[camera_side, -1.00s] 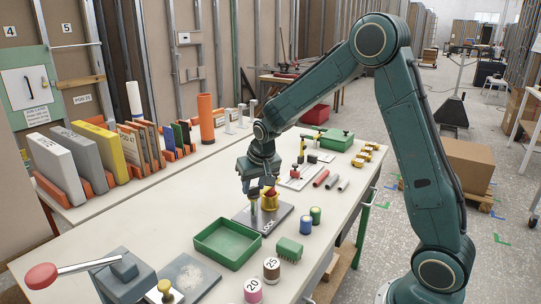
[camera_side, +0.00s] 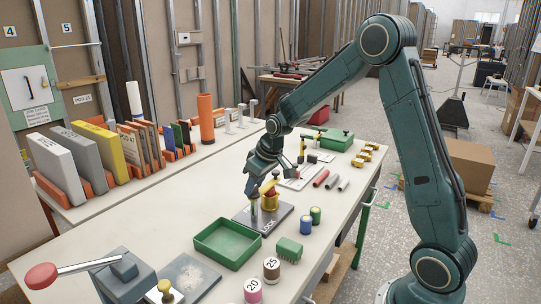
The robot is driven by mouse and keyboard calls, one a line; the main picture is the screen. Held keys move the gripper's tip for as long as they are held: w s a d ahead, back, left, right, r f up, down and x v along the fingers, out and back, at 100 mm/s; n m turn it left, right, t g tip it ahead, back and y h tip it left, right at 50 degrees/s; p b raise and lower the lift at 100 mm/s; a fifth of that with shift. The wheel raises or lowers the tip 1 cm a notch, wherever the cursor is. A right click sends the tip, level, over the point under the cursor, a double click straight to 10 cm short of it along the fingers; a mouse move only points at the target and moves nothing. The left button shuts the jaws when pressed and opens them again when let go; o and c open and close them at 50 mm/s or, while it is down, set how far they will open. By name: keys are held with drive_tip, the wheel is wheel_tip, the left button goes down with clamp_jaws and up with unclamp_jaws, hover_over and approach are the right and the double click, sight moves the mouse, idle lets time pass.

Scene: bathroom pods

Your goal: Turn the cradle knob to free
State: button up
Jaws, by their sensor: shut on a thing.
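The cradle is a dark grey plate (camera_side: 281,216) lettered LOCK, lying on the white bench behind the green tray. A brass-gold cylinder (camera_side: 270,202) stands on it, with a small red piece near its top. The fingers partly hide the bar, and the exact grip is too small to make out. A slim upright post (camera_side: 254,207) stands just left of the cylinder.
An empty green tray (camera_side: 227,243) lies in front of the plate. Blue (camera_side: 306,225) and green (camera_side: 316,215) cylinders stand to its right. A green block (camera_side: 289,249) and numbered cylinders (camera_side: 271,269) are nearer. The bench left of the plate is clear.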

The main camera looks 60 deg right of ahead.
drive_tip(key=o, duration=1)
drive_tip(key=v, duration=1.4)
drive_tip(key=shift+f, duration=0.1)
drive_tip(key=shift+s, duration=0.1)
drive_tip(key=shift+t, duration=0.6)
drive_tip(key=s+a, duration=0.3)
drive_tip(key=s, duration=0.5)
drive_tip(key=s+a+r, duration=0.1)
drive_tip(key=s+a, duration=0.3)
drive_tip(key=s, duration=0.3)
drive_tip(key=s+a, duration=0.4)
drive_tip(key=s, duration=0.4)
drive_tip(key=shift+s+a+r, duration=0.25)
drive_tip(key=shift+s+r, duration=0.1)
